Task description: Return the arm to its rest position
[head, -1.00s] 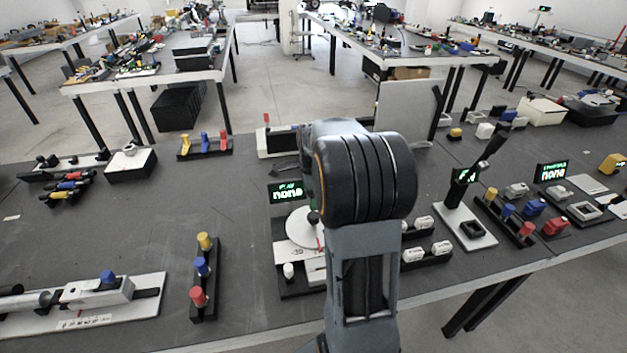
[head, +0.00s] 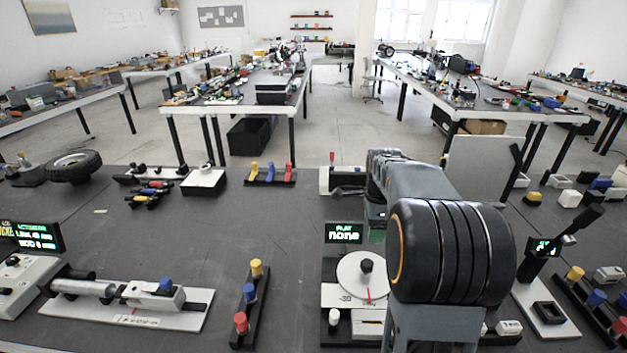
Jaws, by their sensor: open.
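My arm rises from the lower edge right of centre in the head view. Its large dark ribbed joint (head: 455,250) stands in front of the table, and a grey link (head: 408,178) reaches away behind it.
A dark bench (head: 180,245) spreads below, with a dial fixture (head: 362,275) beside my arm. A lever stand (head: 548,275) is to the right. A peg rack (head: 249,300) and a slide fixture (head: 130,300) are to the left. The bench's middle left is fairly clear.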

